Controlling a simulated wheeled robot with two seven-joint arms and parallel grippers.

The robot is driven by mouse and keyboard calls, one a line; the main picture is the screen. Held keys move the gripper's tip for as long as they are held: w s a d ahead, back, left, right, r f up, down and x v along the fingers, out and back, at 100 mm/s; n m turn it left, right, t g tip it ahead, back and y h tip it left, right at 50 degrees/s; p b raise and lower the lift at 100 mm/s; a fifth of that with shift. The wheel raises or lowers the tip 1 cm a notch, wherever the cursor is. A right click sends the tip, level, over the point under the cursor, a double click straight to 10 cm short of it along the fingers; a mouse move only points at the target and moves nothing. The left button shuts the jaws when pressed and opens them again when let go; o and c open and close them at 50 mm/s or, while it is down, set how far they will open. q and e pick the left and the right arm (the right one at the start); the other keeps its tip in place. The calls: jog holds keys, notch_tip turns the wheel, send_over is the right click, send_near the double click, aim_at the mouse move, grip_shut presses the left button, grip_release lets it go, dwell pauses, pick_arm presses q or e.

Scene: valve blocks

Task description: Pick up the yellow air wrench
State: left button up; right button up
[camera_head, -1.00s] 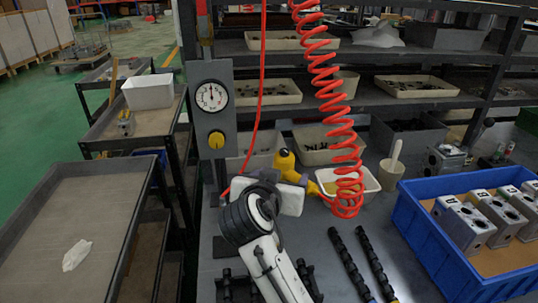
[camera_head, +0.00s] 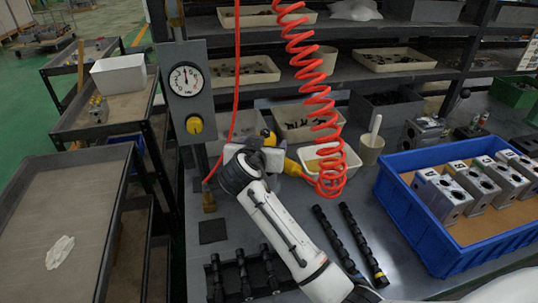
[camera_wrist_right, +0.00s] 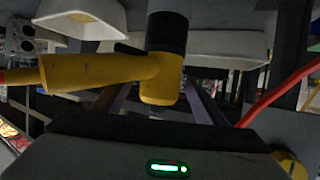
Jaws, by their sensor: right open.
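My left gripper is not in view.
A gauge post (camera_head: 187,95) stands close left of the wrench. The red coiled hose (camera_head: 318,110) hangs at its right. Pale bins (camera_head: 333,170) stand behind. A blue crate (camera_head: 405,210) holds several metal valve blocks. Dark ribbed shafts (camera_head: 333,236) lie on the bench.

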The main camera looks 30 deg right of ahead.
jog(key=shift+w+d, duration=0.1)
jog(key=c, duration=1.4)
jog(key=shift+w+r, duration=0.1)
jog(key=shift+r, duration=0.15)
jog(key=shift+c, duration=0.4)
